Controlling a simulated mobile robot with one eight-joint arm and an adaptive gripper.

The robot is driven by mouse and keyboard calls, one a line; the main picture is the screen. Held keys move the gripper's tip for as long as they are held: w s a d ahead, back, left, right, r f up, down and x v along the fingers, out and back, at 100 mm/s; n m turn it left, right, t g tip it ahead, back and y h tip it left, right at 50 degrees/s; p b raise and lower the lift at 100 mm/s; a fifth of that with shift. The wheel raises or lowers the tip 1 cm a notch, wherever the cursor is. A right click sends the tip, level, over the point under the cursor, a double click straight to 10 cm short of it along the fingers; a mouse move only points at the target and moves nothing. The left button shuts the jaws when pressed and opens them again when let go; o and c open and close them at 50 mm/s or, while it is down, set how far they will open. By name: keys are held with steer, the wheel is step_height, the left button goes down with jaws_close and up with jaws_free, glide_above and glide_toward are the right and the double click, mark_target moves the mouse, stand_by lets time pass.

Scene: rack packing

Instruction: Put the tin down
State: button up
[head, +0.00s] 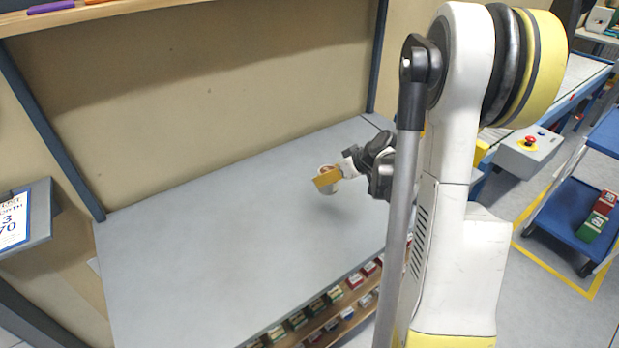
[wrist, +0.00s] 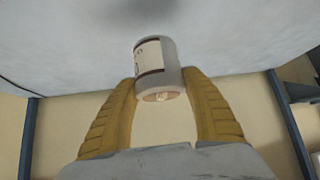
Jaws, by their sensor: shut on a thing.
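The tin (wrist: 172,62) is pale with a white, dark-edged label, and sits between the two yellow ridged fingers of my gripper (wrist: 160,92) in the wrist view. In the head view the tin (head: 327,173) shows small, partly hidden behind a yellow finger of my gripper (head: 328,179). My gripper is shut on the tin. A faint shadow lies on the grey worktop (head: 230,255) below it, so the tin appears held above the surface. The exact height is hard to tell.
The worktop around the tin is bare. A beige back panel (head: 200,100) and blue posts (head: 45,140) bound it. A shelf of small boxes (head: 325,305) lies below the front edge. A blue cart (head: 575,215) with boxes stands at the right.

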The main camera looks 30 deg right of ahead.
steer(key=shift+s+d+r, duration=0.4)
steer(key=shift+d+r, duration=0.05)
steer(key=shift+d, duration=0.15)
steer(key=s+a+r+m+h, duration=0.1)
steer(key=a+m, duration=0.1)
steer(key=a, duration=2.6)
steer(key=shift+s+r+h, duration=0.3)
steer(key=shift+h, duration=0.1)
